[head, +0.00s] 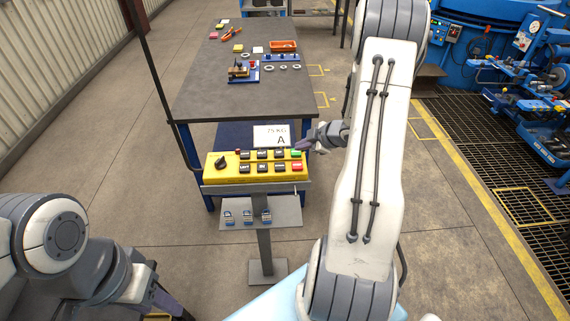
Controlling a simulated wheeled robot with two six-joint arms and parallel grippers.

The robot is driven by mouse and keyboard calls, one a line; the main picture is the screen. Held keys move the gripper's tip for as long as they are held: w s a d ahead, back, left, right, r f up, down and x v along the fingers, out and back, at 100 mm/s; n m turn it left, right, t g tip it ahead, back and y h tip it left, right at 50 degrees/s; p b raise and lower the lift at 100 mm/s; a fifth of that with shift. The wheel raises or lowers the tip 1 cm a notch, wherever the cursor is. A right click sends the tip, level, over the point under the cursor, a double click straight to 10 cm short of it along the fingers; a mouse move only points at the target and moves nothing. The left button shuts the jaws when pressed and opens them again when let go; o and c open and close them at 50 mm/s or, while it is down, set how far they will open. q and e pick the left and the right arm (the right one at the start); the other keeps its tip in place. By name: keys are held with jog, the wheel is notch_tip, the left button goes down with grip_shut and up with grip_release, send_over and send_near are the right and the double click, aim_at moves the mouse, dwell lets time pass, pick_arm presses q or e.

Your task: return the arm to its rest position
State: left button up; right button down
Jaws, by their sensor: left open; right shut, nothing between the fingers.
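My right arm reaches forward across the right half of the head view. Its gripper (305,145) is shut and empty, beside the right end of the yellow control box (232,174), near a green button (296,153). I cannot tell whether the fingertips touch the box. The box has a black rotary knob (221,162), rows of black buttons and a red button (297,166). My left gripper (172,309) is low at the bottom left, open and away from the box; its tips are partly cut off by the frame edge.
The box stands on a post with a small shelf (288,216) holding padlock-like items. Blue machinery (490,40) stands right. Floor between is clear.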

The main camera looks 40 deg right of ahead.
jog(key=w+a+r+m+g+h+b, duration=0.1)
jog(key=w+a+r, duration=0.1)
jog(key=a, duration=0.3)
jog(key=w+a+r+h, duration=0.1)
jog(key=w+a+r, duration=0.2)
jog(key=a, duration=0.2)
jog(key=s+a+r+m+g+b, duration=0.1)
jog(key=s+a, duration=0.2)
jog(key=a, duration=0.4)
jog(key=s+a+r+m+g+b, duration=0.1)
jog(key=s+a+r, duration=0.15)
jog(key=a, duration=0.35)
jog(key=s+a+g, duration=0.2)
jog(key=s+a, duration=0.3)
jog(key=s, duration=0.3)
jog(key=s+a+g+y, duration=0.1)
jog(key=s+a+g, duration=0.1)
jog(key=s+a, duration=0.3)
jog(key=s+a+g+b, duration=0.1)
jog(key=s+a, duration=0.4)
jog(key=s, duration=0.8)
jog(key=shift+a+r+m+g, duration=0.25)
jog(key=shift+m+g, duration=0.15)
jog(key=shift+g, duration=0.1)
jog(key=shift+s+d, duration=0.1)
